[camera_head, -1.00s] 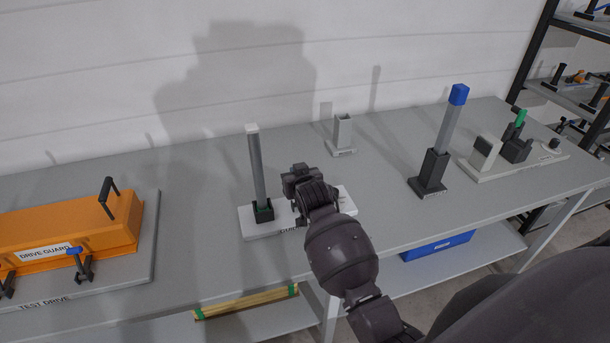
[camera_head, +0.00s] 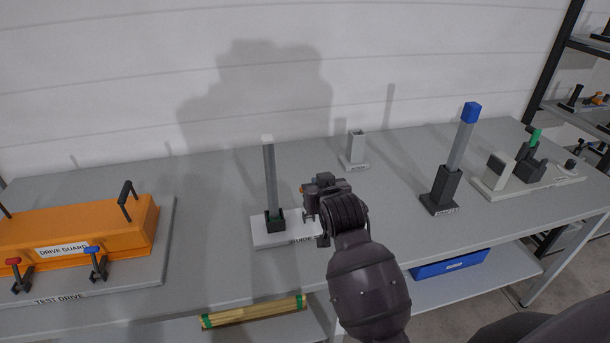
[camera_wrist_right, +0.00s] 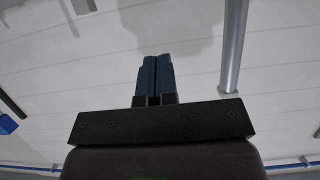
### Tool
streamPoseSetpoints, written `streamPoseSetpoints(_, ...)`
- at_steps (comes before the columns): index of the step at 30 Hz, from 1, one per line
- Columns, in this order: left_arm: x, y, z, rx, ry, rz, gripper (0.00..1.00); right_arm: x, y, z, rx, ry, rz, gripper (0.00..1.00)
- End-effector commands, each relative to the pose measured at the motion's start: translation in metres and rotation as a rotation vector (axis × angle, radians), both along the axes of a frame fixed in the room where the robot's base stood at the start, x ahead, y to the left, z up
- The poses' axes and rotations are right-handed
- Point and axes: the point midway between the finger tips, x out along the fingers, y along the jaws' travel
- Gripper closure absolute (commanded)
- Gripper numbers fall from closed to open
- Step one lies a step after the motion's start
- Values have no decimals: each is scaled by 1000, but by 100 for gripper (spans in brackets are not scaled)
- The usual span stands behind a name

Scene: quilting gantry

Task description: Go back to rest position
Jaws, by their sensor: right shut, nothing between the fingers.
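My right arm reaches in from the bottom of the head view. Its gripper (camera_head: 314,206) is just right of the grey post (camera_head: 270,180), which stands upright in a dark socket on the white guide base (camera_head: 263,240). In the right wrist view the two dark fingers (camera_wrist_right: 155,80) are together with nothing between them. A grey post (camera_wrist_right: 233,45) shows to the right of the fingers there, apart from them. My left gripper is not in view.
An orange drive guard box (camera_head: 80,228) with red and blue clamps sits at left. A blue-topped post (camera_head: 462,140) stands in a dark holder at right. A small grey socket (camera_head: 355,148) is behind. A blue bin (camera_head: 450,263) is on the lower shelf. Bench between is clear.

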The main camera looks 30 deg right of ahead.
Motion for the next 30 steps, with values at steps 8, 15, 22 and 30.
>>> streamPoseSetpoints(8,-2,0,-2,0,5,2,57,0,1,4,-12,-19,6,100)
streamPoseSetpoints(15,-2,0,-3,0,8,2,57,6,17,21,-41,-159,77,100)
streamPoseSetpoints(22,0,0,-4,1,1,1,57,-24,29,-23,-76,-186,156,100)
streamPoseSetpoints(30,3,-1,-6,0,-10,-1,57,-98,34,-113,-87,-94,228,100)
